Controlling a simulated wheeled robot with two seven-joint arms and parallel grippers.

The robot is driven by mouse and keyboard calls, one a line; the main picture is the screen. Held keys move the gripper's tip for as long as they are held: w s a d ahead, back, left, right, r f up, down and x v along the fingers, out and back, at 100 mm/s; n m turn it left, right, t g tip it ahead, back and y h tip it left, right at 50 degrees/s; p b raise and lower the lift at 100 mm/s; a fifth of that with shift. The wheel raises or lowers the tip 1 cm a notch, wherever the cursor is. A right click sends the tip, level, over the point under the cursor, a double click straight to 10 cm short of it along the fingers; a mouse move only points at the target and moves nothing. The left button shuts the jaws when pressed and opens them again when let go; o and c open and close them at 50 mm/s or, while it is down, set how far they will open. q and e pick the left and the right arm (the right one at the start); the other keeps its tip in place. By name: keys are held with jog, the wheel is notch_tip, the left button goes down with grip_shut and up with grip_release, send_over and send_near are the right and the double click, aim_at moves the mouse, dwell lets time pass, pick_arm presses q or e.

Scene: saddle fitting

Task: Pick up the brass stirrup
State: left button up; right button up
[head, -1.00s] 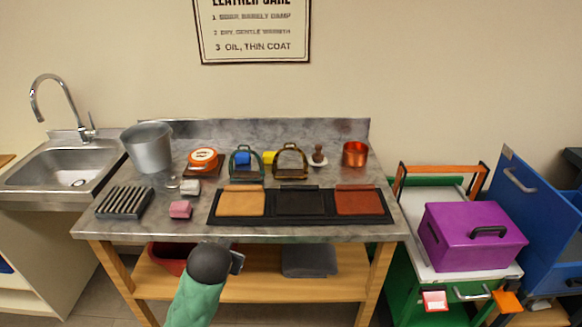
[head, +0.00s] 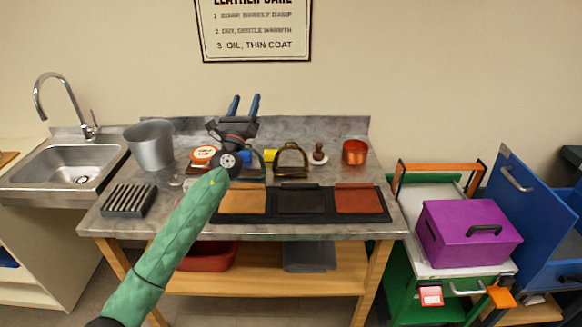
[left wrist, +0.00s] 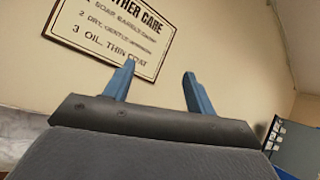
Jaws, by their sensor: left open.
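The brass stirrup (head: 291,172) stands upright on the grey worktop, behind the dark mat and left of the brown knobbed tool. It is in plain view in the head view and does not show in the left wrist view. My left gripper (head: 244,101) is open, above and to the left of the stirrup, with its blue fingers pointing up toward the wall. In the left wrist view the fingers (left wrist: 159,70) are spread with nothing between them, facing the wall sign. A dark green stirrup (head: 258,166) is mostly hidden behind my left wrist. My right gripper is not in view.
A mat (head: 303,218) with leather panels lies in front of the brass stirrup. A copper pot (head: 355,152) stands to its right, a yellow object (head: 270,156) to its left. A metal bucket (head: 150,148) and black slatted rack (head: 128,200) are farther left.

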pick_arm(q)
jog(key=w+d+f+m+g+h, duration=0.1)
jog(key=d+f+m+g, duration=0.1)
jog(key=f+m+g, duration=0.35)
jog(key=w+d+f+m+g+h, duration=0.1)
jog(key=d+f+m+g+h, duration=0.1)
jog(key=f+m, duration=0.7)
jog(key=w+d+f+m+g+h, duration=0.1)
jog(key=d+f+m+g, duration=0.25)
jog(key=m, duration=0.65)
jog(key=w+d+f+g+p, duration=0.1)
jog(key=w+d+f+p, duration=0.1)
jog(key=w+d+p, duration=0.1)
jog(key=shift+p+x, duration=0.3)
jog(key=shift+x, duration=0.9)
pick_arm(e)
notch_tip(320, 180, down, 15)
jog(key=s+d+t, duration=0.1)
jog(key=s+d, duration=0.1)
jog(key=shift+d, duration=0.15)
pick_arm(q)
jog(key=shift+w+a, duration=0.15)
jog(key=shift+a, duration=0.05)
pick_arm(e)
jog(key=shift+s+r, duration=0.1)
pick_arm(q)
grip_shut()
